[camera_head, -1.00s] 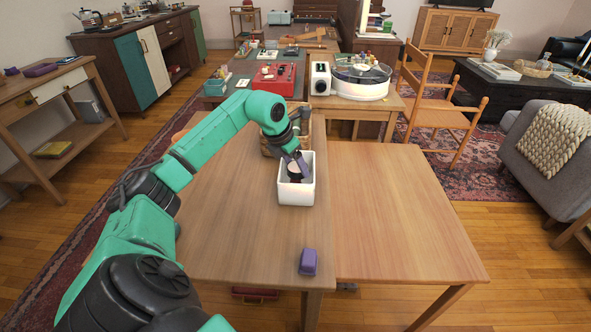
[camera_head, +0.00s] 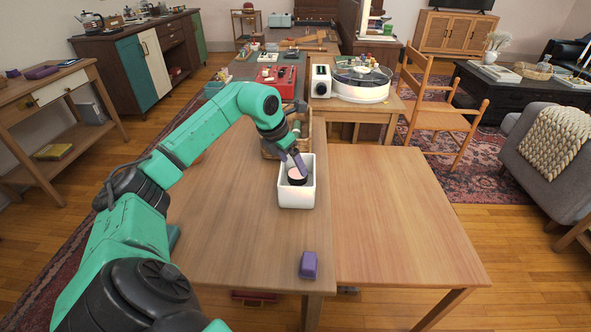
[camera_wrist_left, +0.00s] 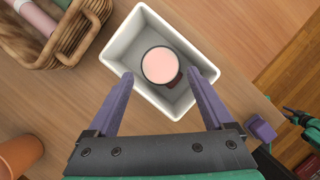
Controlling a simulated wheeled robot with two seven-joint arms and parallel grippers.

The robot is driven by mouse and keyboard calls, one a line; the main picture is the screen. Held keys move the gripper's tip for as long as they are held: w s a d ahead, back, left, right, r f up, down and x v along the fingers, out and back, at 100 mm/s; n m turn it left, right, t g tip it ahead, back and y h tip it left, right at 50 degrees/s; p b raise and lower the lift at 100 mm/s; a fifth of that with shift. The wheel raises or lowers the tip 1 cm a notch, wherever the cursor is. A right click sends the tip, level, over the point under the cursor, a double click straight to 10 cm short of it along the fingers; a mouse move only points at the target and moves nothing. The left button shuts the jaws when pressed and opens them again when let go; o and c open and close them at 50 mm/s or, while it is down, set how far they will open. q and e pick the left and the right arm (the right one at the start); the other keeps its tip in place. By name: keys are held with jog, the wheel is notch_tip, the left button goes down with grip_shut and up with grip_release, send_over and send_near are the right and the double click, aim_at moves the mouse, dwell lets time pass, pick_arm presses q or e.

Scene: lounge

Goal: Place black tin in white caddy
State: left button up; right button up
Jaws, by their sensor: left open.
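The white caddy (camera_head: 297,200) stands on the wooden table, and it also shows in the left wrist view (camera_wrist_left: 117,52). The black tin (camera_head: 297,180) is inside the caddy, with its round pale pink top facing up; it also shows in the left wrist view (camera_wrist_left: 160,66). Dark red marking shows on its side. My left gripper (camera_head: 295,158) is open and empty, just above the tin. In the left wrist view its two purple fingers (camera_wrist_left: 160,76) are spread on either side of the tin, apart from it.
A purple block-like object (camera_head: 308,264) lies near the table's front edge. A wicker basket (camera_wrist_left: 70,45) holding items stands behind the caddy. A terracotta pot (camera_wrist_left: 18,155) shows at the lower left of the wrist view. The table's right half (camera_head: 390,210) is clear.

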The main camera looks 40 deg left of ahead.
pick_arm(q)
jog(key=v, duration=0.8)
jog(key=shift+r, duration=0.1)
